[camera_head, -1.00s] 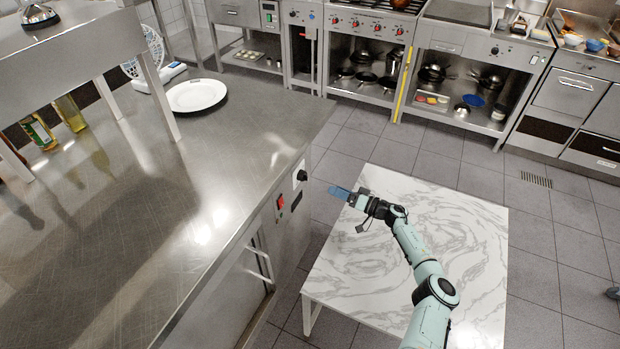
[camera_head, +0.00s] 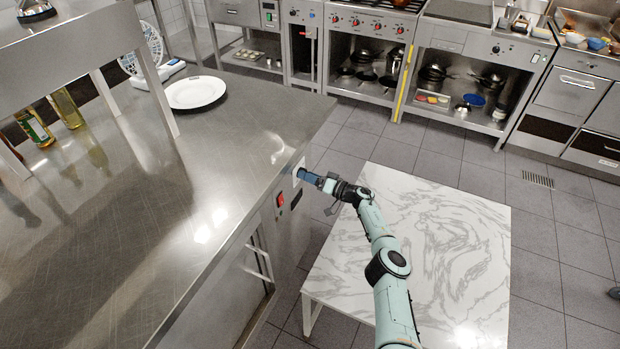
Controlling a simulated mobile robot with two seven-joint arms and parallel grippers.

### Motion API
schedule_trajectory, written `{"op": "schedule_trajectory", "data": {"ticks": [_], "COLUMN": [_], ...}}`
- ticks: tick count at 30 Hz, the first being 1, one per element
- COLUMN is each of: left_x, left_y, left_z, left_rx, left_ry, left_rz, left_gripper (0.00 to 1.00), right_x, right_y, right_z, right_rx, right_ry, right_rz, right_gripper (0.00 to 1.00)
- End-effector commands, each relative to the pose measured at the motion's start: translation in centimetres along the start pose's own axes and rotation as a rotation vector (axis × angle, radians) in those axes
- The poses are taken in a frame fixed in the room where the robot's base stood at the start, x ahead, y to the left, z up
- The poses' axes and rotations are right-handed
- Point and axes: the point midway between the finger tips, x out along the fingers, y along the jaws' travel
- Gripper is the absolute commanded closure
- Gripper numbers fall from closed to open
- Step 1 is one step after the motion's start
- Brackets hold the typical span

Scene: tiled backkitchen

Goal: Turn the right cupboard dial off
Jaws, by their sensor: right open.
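The cupboard dial's white backing plate (camera_head: 298,167) shows on the end face of the steel counter cupboard. Its black knob is hidden behind my fingers. My right gripper (camera_head: 307,177) reaches in from the right with its blue fingertips at the dial. It is open; I cannot tell whether the fingers touch the knob or stand around it. A red switch (camera_head: 280,199) sits on the same face, left of and below the dial. My left gripper is out of view.
A steel counter (camera_head: 150,215) with a white plate (camera_head: 195,92) fills the left. A low marble-topped table (camera_head: 440,240) lies under my right arm. Stoves and shelves with pans line the back. Tiled floor is free between them.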

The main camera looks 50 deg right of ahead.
Motion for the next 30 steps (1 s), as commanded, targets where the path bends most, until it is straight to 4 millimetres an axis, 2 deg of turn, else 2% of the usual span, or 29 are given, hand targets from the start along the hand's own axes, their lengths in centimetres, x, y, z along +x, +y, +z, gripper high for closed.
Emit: {"op": "schedule_trajectory", "data": {"ticks": [3, 4, 9, 14, 20, 30], "left_x": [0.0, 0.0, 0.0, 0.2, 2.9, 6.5], "left_y": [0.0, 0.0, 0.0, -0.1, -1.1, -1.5], "left_z": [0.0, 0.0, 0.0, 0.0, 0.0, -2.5], "left_rx": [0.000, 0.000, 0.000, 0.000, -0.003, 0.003], "left_ry": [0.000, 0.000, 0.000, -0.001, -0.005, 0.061], "left_rz": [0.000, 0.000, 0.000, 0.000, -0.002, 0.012], "left_gripper": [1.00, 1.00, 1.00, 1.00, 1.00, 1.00], "right_x": [0.0, 0.0, 0.0, -0.1, -0.1, -0.1], "right_y": [0.0, 0.0, 0.0, 0.1, 0.4, 0.5], "right_z": [0.0, 0.0, 0.0, 0.1, 0.4, 0.4], "right_rx": [0.000, 0.000, 0.000, -0.009, -0.135, -0.422], "right_ry": [0.000, 0.000, 0.000, 0.001, 0.008, 0.026], "right_rz": [0.000, 0.000, 0.000, -0.001, -0.009, -0.025], "right_gripper": [0.33, 0.36, 0.88, 0.88, 0.88, 0.88]}}
